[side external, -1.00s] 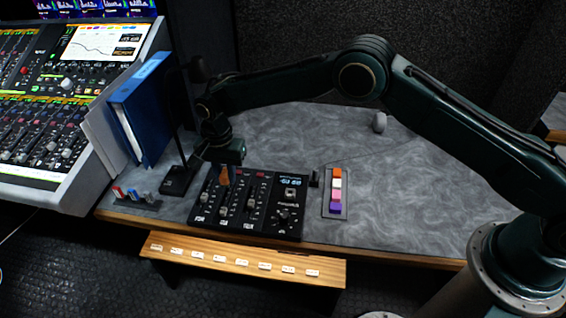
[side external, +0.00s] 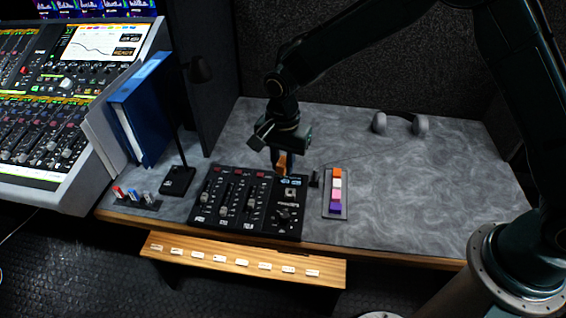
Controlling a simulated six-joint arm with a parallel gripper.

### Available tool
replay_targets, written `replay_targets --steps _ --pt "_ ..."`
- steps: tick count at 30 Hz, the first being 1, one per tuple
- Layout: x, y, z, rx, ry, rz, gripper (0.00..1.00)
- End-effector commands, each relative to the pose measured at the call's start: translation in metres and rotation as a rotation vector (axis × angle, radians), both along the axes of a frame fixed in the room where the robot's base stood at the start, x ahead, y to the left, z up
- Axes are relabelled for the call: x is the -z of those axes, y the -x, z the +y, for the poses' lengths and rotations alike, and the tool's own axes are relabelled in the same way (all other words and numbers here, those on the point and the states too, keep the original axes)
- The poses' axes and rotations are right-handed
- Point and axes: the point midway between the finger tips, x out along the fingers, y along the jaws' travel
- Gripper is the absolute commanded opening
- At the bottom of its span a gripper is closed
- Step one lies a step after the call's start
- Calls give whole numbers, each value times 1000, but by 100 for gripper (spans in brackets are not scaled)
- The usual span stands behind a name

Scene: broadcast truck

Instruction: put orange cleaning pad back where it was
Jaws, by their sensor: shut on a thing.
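My gripper (side external: 282,169) points down above the back right part of the small black mixer. It is shut on a small orange-brown piece, which I take to be the orange cleaning pad (side external: 281,160). My fingers partly hide the piece, and its lower end appears just behind or above the mixer's display. A narrow grey tray (side external: 343,213) lies right of the mixer with a column of coloured blocks. An orange block (side external: 337,173) is at its far end, then whitish, pink and purple ones.
The black mixer (side external: 238,227) has raised faders. A small dark upright piece (side external: 314,179) stands between mixer and tray. A lamp base (side external: 177,181), blue binder (side external: 143,112) and small coloured switches (side external: 134,196) are left. Headphones (side external: 400,123) lie at the back; the right tabletop is clear.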

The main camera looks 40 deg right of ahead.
Motion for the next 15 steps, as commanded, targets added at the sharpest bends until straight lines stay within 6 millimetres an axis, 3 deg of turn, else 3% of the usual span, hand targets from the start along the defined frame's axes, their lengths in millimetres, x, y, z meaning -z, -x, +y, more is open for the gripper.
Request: replay_targets --steps 15 --pt "-22 91 -58 111 -1 -1 0"
